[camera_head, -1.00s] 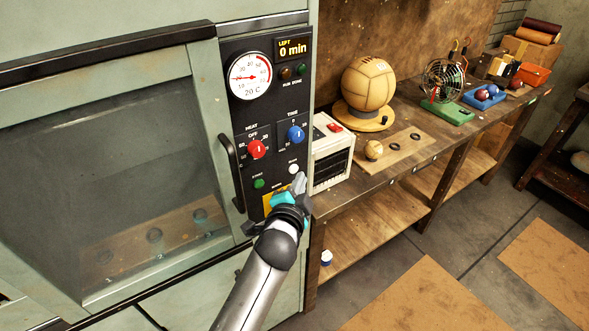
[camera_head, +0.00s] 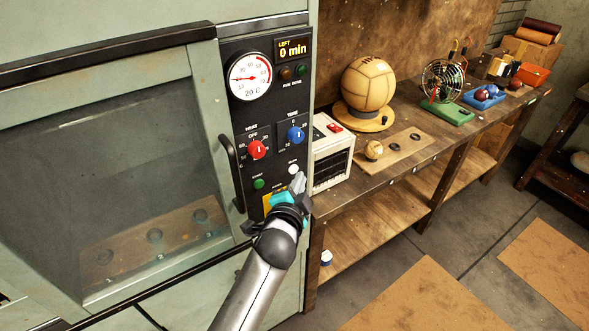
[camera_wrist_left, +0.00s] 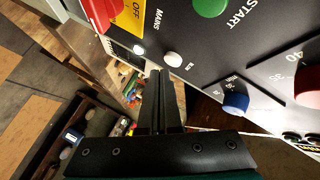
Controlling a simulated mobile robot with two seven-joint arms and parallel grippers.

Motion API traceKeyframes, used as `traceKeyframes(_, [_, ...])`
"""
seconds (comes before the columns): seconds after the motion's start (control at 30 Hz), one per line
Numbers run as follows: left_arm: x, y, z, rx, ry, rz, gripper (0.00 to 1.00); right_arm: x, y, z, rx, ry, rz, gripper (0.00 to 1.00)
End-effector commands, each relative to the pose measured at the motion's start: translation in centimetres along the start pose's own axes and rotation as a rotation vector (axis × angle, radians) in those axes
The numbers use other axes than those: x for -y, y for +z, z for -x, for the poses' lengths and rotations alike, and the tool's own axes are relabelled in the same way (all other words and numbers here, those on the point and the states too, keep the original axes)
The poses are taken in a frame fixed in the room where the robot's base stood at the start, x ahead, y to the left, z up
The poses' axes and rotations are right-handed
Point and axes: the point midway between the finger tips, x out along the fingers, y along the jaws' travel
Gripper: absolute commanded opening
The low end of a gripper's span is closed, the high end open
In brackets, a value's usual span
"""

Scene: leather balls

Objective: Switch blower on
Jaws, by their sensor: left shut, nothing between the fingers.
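My left gripper (camera_head: 299,182) is shut and empty, with its fingertips in front of the lower part of the oven's dark control panel (camera_head: 240,120). A small white button (camera_head: 293,169) is just above the fingertips; its label is too small to read. In the left wrist view the shut fingers (camera_wrist_left: 160,76) point just below this white button (camera_wrist_left: 173,59); I cannot tell whether they touch it. The green START button (camera_head: 259,184) is to the left. The yellow mains plate (camera_head: 268,201) is partly hidden by my gripper; its red switch (camera_wrist_left: 103,12) shows in the wrist view. My right gripper is not in view.
The red heat knob (camera_head: 257,149) and blue time knob (camera_head: 296,135) are above. The black door handle (camera_head: 232,170) sticks out at left. A white box with a red switch (camera_head: 332,148), a leather ball (camera_head: 368,83) and a fan (camera_head: 443,80) stand on the bench.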

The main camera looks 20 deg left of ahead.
Motion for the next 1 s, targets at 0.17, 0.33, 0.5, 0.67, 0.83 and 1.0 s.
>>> traceKeyframes(0.17, [0.36,0.24,-0.37,0.0,-0.001,0.0,0.0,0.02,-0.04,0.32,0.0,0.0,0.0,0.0])
traceKeyframes(0.33, [0.31,0.28,-0.38,0.0,0.0,0.0,0.0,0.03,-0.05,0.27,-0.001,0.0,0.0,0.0])
traceKeyframes(0.5, [0.33,0.3,-0.4,0.0,0.0,0.0,0.0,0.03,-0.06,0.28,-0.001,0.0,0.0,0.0])
traceKeyframes(0.67, [0.41,0.37,-0.5,0.0,0.0,0.0,0.0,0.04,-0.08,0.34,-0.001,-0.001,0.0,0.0])
traceKeyframes(0.83, [0.5,0.48,-0.65,0.0,0.0,-0.001,0.0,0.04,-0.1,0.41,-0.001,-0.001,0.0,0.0])
traceKeyframes(1.0, [0.62,0.59,-0.8,0.0,0.0,0.0,0.0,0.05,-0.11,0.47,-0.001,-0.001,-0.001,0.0])
